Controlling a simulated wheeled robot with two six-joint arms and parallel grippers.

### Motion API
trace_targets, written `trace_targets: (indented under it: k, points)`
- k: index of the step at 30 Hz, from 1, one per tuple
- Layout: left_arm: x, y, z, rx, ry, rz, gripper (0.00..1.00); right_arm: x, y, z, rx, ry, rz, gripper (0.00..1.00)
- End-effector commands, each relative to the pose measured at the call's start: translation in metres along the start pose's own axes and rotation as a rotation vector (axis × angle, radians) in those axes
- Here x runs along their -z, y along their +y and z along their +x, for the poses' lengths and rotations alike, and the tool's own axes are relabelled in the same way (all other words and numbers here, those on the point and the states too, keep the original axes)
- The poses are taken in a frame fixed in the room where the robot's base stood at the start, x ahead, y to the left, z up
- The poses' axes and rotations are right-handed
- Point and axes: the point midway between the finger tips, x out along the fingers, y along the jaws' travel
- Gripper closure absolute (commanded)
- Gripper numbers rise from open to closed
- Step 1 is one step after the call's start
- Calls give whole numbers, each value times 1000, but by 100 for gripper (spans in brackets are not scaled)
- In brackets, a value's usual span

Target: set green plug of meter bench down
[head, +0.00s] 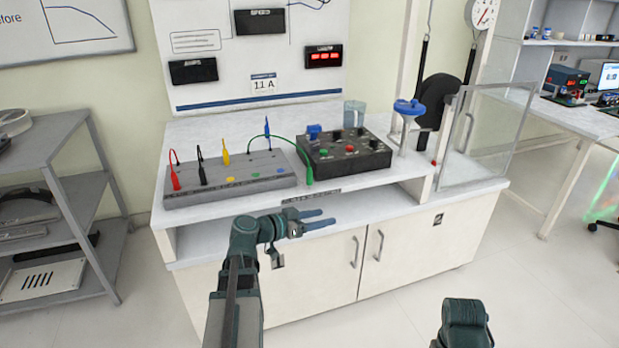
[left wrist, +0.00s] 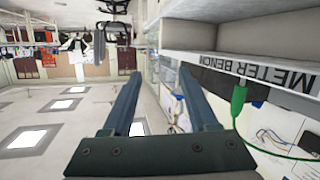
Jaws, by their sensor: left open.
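The green plug (head: 309,177) is near the front of the white bench top, between the grey board and the black box. Its green cable arcs up and back to the left. It also shows in the left wrist view (left wrist: 238,97), next to the METER BENCH label (left wrist: 270,74). I cannot tell whether its tip touches the surface. My left gripper (head: 323,218) is open and empty in front of the bench edge, apart from the plug and nearer to me. Its two fingers show apart in the left wrist view (left wrist: 159,76). My right gripper is out of view.
The grey board (head: 228,184) holds red, black, yellow and blue plugs. The black box (head: 344,160) with coloured knobs stands to its right. A blue-topped stand (head: 408,108) and a clear panel (head: 484,135) are farther right. A strip of bench top along the front is clear.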

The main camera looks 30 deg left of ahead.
Motion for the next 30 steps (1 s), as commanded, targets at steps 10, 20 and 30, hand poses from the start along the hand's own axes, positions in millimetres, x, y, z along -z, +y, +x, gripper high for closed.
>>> trace_targets:
  k: [10, 20, 30]
  points:
    - [44, -90, -84, 244, 249, 93, 41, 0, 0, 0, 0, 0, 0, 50]
    - [52, -99, -63, 247, 256, 98, 41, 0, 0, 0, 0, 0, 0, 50]
    - [66, -112, -12, 248, 255, 97, 41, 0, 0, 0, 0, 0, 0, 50]
